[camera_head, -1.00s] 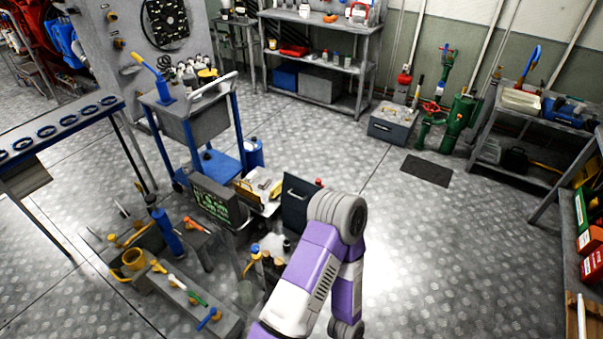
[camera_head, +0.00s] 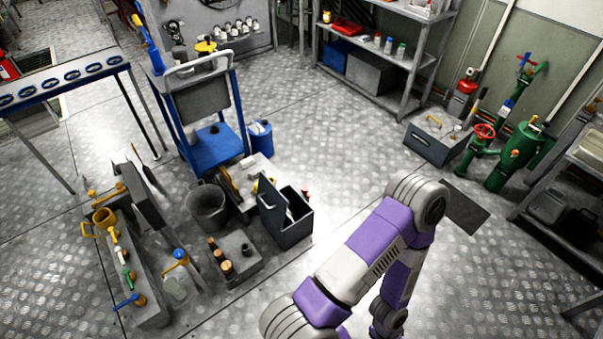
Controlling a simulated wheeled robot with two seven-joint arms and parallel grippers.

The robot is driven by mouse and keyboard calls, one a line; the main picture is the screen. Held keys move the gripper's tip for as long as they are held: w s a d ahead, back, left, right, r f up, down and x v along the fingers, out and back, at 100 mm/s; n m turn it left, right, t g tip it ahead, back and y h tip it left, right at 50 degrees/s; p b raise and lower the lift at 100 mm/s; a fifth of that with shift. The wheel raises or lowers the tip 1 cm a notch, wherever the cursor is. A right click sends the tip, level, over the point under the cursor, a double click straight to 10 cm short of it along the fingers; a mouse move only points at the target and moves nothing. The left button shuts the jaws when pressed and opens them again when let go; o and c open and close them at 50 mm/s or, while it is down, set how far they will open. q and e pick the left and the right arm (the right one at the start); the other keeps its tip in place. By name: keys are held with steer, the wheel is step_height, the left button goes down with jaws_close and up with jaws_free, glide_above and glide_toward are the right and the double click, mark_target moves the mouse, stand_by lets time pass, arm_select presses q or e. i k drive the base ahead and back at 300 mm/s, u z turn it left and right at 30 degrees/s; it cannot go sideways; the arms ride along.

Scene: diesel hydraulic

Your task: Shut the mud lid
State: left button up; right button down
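No lid is marked as the mud lid, so I cannot tell for sure which one it is. A dark grey box (camera_head: 287,228) stands on the floor near the middle, its top open and a dark panel (camera_head: 270,197) tilted up at its left side. A low grey box (camera_head: 432,146) with a yellow handle on top stands beside the green pipework (camera_head: 512,155). One of my purple and white arms (camera_head: 365,255) reaches in from the bottom, right of the dark box. Neither of my grippers shows.
A blue trolley (camera_head: 215,148) and a grey bucket (camera_head: 206,207) stand left of the dark box. A block with bottles (camera_head: 235,258) and a bench with valves (camera_head: 147,300) are in front. A dark floor mat (camera_head: 465,208) lies at right. Bare floor shows at centre back and lower right.

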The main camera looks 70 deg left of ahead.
mark_target(270, 201)
steer(key=i, duration=1.3)
steer(key=u, duration=4)
steer(key=i, duration=1.65)
